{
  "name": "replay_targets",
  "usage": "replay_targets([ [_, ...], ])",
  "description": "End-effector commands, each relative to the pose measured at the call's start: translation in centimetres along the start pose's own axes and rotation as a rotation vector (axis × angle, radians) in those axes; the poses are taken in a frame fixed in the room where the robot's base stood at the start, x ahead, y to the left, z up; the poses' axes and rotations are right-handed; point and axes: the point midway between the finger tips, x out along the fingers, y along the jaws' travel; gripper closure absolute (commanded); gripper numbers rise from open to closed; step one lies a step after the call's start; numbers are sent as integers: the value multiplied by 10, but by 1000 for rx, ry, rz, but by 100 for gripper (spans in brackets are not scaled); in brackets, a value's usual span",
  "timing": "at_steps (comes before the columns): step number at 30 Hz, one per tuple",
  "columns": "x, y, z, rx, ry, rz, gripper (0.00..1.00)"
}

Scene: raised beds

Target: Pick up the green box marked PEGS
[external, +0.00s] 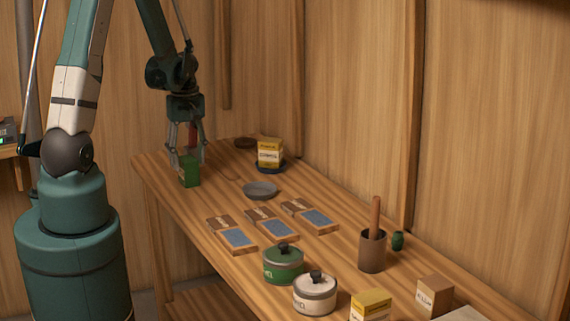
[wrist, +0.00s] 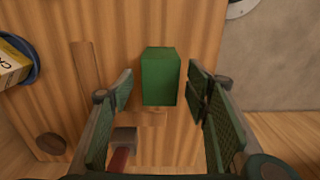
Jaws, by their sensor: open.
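A green box (external: 189,171) stands upright near the far left end of the wooden workbench in the external view. No lettering on it can be read. In the wrist view the green box (wrist: 160,77) shows between and just beyond the fingers. My gripper (external: 187,155) points down close above the box, with its fingers around the box's upper part or just over it; I cannot tell which. In the wrist view my gripper (wrist: 160,90) is open, with a gap on each side of the box. The side of the box facing away from the camera is hidden.
A yellow box (external: 270,152) on a dark dish stands to the right.

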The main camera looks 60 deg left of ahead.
Motion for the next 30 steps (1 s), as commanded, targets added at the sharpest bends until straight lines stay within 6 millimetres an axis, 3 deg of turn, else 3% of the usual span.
replay_targets([
  [7,13,0,0,0,0,0,52],
  [25,14,0,0,0,0,0,52],
  [30,14,0,0,0,0,0,74],
])
